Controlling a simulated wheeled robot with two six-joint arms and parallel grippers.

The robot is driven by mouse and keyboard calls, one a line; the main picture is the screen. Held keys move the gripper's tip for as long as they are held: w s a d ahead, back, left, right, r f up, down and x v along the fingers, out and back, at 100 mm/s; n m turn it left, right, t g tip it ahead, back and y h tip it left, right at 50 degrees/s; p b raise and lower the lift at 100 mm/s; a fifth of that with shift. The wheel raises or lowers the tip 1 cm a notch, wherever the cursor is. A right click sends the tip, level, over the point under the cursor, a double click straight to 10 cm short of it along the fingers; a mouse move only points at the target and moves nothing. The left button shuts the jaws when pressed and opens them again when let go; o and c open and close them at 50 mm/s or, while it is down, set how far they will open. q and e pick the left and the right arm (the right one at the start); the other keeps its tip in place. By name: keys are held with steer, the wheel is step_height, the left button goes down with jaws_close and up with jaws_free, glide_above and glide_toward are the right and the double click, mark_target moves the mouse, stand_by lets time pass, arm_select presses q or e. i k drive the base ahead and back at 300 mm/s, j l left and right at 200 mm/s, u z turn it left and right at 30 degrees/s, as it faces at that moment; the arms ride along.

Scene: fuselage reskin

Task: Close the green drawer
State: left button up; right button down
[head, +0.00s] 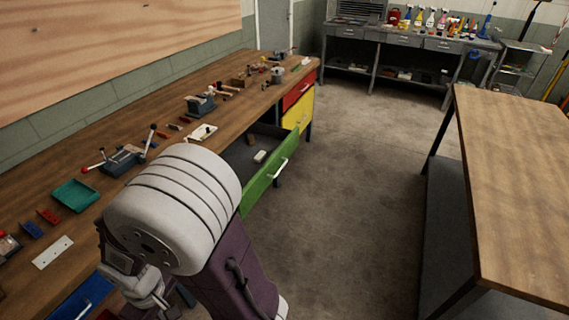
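The green drawer (262,187) stands open, pulled out from under the long wooden workbench into the aisle. Its green front has a pale bar handle (281,168). A small white object (260,156) and a brown block (251,140) lie inside its dark tray. One of my arms, with a thick white joint and a purple link, rises at the lower left and hides the near part of the drawer. Metal parts show below the white joint, but no gripper fingers can be made out.
Red (299,89) and yellow (299,110) drawers beyond it look shut. A blue drawer (84,297) is at the lower left. The workbench (100,190) holds tools and a teal tray (75,195). A wooden table (520,180) stands right. The floor (350,200) between is clear.

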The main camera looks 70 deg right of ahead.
mark_target(279, 143)
steer(key=z, duration=2.4)
